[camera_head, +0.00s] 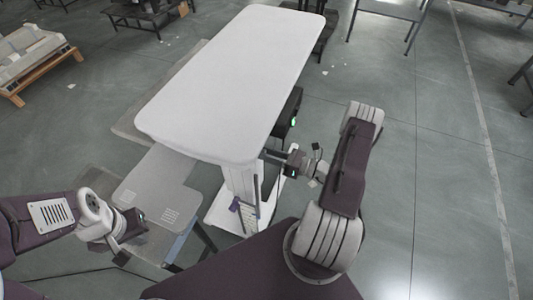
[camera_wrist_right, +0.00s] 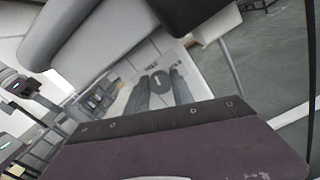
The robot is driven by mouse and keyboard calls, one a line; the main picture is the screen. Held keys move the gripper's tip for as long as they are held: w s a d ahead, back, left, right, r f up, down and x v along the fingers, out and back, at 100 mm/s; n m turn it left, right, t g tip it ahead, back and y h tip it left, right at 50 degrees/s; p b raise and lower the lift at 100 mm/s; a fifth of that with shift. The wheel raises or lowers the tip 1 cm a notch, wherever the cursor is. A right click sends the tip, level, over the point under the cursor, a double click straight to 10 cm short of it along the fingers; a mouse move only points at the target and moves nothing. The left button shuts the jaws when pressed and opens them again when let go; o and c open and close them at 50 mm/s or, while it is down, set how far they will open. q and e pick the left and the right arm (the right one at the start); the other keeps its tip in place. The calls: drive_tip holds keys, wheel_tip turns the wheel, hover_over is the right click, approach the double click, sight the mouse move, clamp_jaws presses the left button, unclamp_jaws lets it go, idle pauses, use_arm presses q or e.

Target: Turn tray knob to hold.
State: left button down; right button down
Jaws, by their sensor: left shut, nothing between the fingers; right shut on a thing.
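A long white padded tray (camera_head: 235,75) tops a white lift column (camera_head: 243,185). In the right wrist view, a small round grey knob (camera_wrist_right: 160,81) sits on a pale plate under the tray, with small dark markings beside it. My right gripper (camera_wrist_right: 162,92) is shut on the knob, with one dark finger on each side. In the head view my right gripper (camera_head: 271,155) reaches in under the tray's right edge, and the knob is hidden there. My left gripper (camera_head: 122,258) is shut and empty at lower left, away from the column.
A grey low table (camera_head: 155,190) stands left of the column, close to my left gripper. A dark box (camera_head: 288,115) with a green light is under the tray's right side. A wooden-framed pallet (camera_head: 30,62) is at far left.

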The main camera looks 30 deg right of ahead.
drive_tip(key=m, duration=1.3)
drive_tip(key=shift+d, duration=0.1)
drive_tip(key=shift+m+p, duration=0.3)
drive_tip(key=shift+m, duration=0.1)
drive_tip(key=c, duration=1.1)
unclamp_jaws()
drive_tip(key=b+v, duration=0.1)
drive_tip(key=v, duration=0.8)
drive_tip(key=shift+f, duration=0.1)
